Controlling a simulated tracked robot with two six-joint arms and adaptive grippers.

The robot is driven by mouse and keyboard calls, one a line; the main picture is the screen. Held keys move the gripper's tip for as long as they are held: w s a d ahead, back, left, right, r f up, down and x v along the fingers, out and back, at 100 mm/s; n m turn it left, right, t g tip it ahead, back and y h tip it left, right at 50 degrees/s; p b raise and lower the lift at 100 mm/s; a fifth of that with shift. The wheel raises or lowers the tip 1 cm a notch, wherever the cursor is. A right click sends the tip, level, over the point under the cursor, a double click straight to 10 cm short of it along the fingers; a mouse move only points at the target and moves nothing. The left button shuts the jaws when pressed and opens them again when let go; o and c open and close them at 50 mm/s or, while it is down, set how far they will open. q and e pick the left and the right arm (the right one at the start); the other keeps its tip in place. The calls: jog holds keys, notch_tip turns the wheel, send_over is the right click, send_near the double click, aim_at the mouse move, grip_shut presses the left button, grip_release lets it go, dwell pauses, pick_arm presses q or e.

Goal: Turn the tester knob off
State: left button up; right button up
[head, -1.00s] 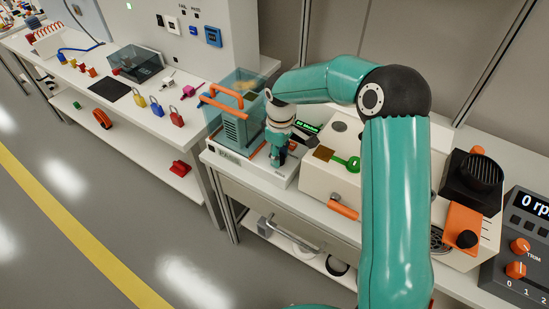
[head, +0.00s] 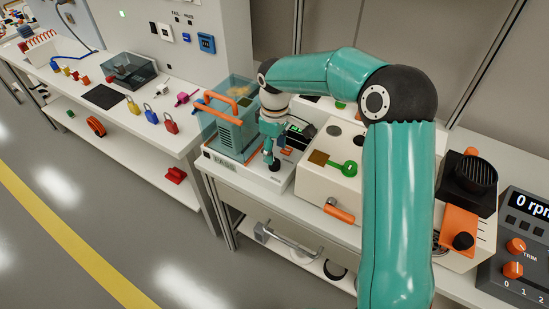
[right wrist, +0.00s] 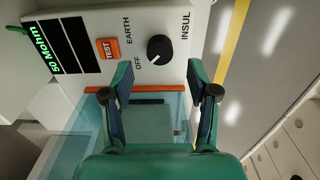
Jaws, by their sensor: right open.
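The tester (head: 222,162) is a white unit on the bench in the head view. In the right wrist view its panel (right wrist: 90,22) shows a round black knob (right wrist: 160,48) with the labels OFF, EARTH and INSUL around it. A lit green display (right wrist: 46,45) reads in Mohm. My right gripper (right wrist: 160,76) is open and empty, its fingertips apart and just short of the knob. In the head view it (head: 271,158) points down over the tester. My left gripper is not in view.
An orange TEST button (right wrist: 107,49) sits beside the knob. A clear box with an orange handle (head: 216,96) stands on the tester's left. A cream machine (head: 325,185) with a green key-like part stands close on the right. The floor in front is free.

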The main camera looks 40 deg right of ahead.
aim_at(275, 162)
notch_tip(275, 162, up, 7)
dwell(0.3)
dwell(0.4)
